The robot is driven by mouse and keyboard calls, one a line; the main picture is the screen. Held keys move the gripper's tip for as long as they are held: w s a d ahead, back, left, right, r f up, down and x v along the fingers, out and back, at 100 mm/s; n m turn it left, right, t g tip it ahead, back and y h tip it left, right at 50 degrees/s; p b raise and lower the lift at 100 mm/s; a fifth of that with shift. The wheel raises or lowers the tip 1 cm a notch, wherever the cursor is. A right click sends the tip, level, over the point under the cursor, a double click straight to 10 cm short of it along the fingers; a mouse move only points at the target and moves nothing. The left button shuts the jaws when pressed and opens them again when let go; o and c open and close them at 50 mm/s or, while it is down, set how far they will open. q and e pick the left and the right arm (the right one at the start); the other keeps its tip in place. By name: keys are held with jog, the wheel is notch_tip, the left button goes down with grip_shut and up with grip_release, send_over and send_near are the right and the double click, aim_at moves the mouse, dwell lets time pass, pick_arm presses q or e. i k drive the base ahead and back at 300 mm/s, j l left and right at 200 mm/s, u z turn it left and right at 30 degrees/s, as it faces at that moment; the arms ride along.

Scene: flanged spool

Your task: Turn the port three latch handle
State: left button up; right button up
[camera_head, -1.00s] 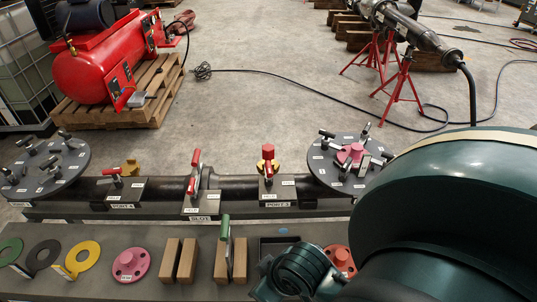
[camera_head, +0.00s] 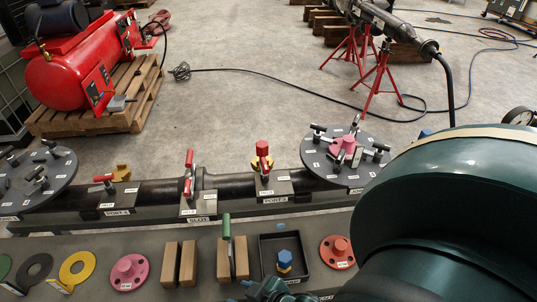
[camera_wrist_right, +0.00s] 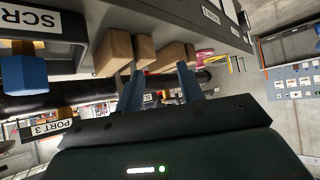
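The port three latch (camera_head: 264,170) has a red handle and sits on the pipe behind its PORT 3 label (camera_head: 275,199), in front of a red-topped yellow fitting (camera_head: 262,148). The handle's exact angle is hard to tell. The PORT 3 label also shows in the right wrist view (camera_wrist_right: 52,127). My right gripper (camera_wrist_right: 160,82) is open, its two fingers apart, with nothing visible between them. In the head view my right arm covers the lower right, and the gripper is only partly seen near the bottom edge. My left gripper is not in view.
A black tray (camera_head: 305,268) holds a blue-topped yellow plug (camera_head: 284,261). Wooden blocks (camera_head: 188,263), a green-handled piece (camera_head: 227,230), pink (camera_head: 129,271) and red (camera_head: 338,251) flanges and rings lie on the bench.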

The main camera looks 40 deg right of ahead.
aim_at(263, 164)
jog(key=i+j+z, duration=0.1)
jog(key=j+z, duration=0.25)
jog(key=i+j+z, duration=0.1)
jog(key=j+z, duration=0.25)
jog(key=j, duration=0.1)
